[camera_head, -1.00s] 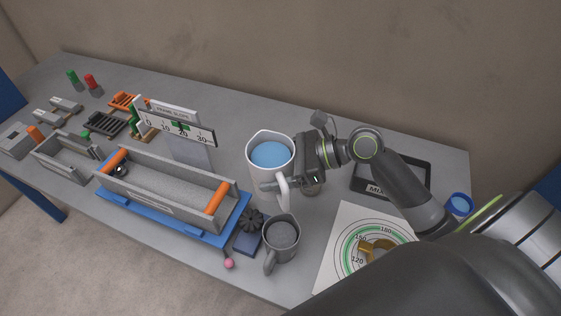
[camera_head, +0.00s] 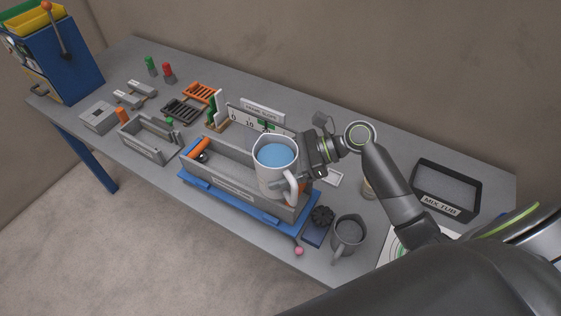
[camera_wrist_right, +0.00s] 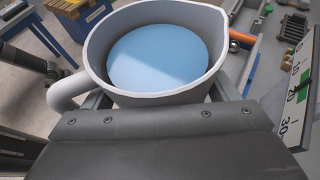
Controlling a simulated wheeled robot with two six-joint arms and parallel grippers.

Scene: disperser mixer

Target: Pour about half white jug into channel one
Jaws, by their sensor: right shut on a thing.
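The white jug (camera_head: 276,165) holds blue liquid and is upright, with its handle toward the front. My right gripper (camera_head: 305,160) is shut on it from the right. In the head view the jug covers the right part of a long grey channel (camera_head: 229,175) on a blue base (camera_head: 225,201). The wrist view shows the jug (camera_wrist_right: 95,50) close up, with the blue liquid level well below the rim. A shorter grey channel (camera_head: 147,143) stands to the left. I cannot read which one is channel one. My left gripper is not in view.
A grey jug (camera_head: 347,234) stands right of the blue base, beside a dark knob (camera_head: 321,215). A scale sign (camera_head: 243,120) stands behind the long channel. A black tray marked MIX TUB (camera_head: 446,187) is at the right. A blue machine (camera_head: 62,62) stands at the far left.

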